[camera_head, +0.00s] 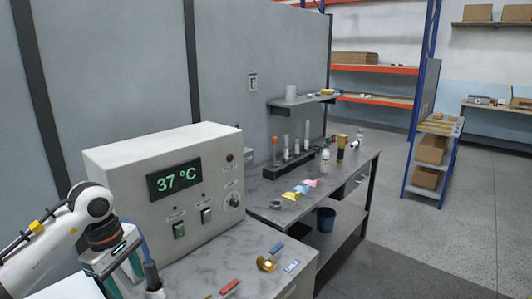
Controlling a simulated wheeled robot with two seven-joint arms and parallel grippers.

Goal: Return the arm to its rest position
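My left arm (48,236) comes in from the left edge, white with a yellow clip. It bends down at a dark wrist joint. My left gripper (108,262) is at the lower left, in front of the white control box (165,185). Its fingers are not clearly visible, so I cannot tell whether it is open or holds anything. My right arm and gripper are not in view.
The control box shows 37 °C. A brass piece (266,264), a red-handled item (229,287) and a blue-handled item (277,249) lie on the near bench. Test tubes in a rack (290,160) and bottles stand on the far bench. Open floor lies right.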

